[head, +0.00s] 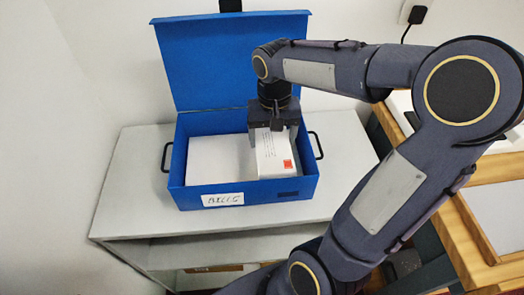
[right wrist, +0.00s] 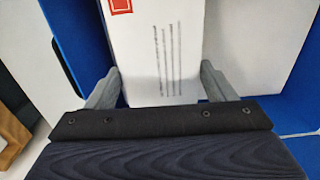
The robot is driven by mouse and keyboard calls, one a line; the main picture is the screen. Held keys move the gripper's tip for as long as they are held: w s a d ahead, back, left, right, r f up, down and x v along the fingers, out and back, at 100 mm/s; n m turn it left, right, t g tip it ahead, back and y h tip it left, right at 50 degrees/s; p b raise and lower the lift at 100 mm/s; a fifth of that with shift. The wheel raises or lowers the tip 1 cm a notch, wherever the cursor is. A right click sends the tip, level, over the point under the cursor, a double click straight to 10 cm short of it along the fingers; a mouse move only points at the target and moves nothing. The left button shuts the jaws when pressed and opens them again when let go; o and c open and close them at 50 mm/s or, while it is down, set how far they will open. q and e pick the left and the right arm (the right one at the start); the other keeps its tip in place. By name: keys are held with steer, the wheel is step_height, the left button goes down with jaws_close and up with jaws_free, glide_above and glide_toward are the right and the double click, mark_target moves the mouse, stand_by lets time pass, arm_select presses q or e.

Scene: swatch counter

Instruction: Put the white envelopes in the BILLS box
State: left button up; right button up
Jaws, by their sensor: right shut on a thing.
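The blue BILLS box (head: 248,191) stands on a grey shelf unit with its lid (head: 205,60) raised. A white label reading BILLS is on its front. A white envelope (head: 272,160) with a red stamp and address lines is between the fingers of my right gripper (head: 272,140), inside the box at its right side. The envelope also shows in the right wrist view (right wrist: 165,50), with a finger on each side. Another white envelope or stack (head: 215,160) lies in the left part of the box. My left gripper is not in view.
The grey shelf top (head: 125,185) has free room left of the box. Black handles (head: 319,146) stick out at the box's sides. A wooden-edged desk (head: 470,225) stands at the right. A white wall is behind and at the left.

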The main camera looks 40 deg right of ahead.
mark_target(272, 148)
steer(key=shift+f+b, duration=0.3)
steer(key=shift+f, duration=2.05)
steer(key=shift+f, duration=0.2)
steer(key=o, duration=1)
steer(key=shift+r, duration=0.1)
steer(key=shift+r, duration=0.25)
step_height(272, 148, up, 12)
steer(key=shift+f+p, duration=0.15)
steer(key=shift+p, duration=0.8)
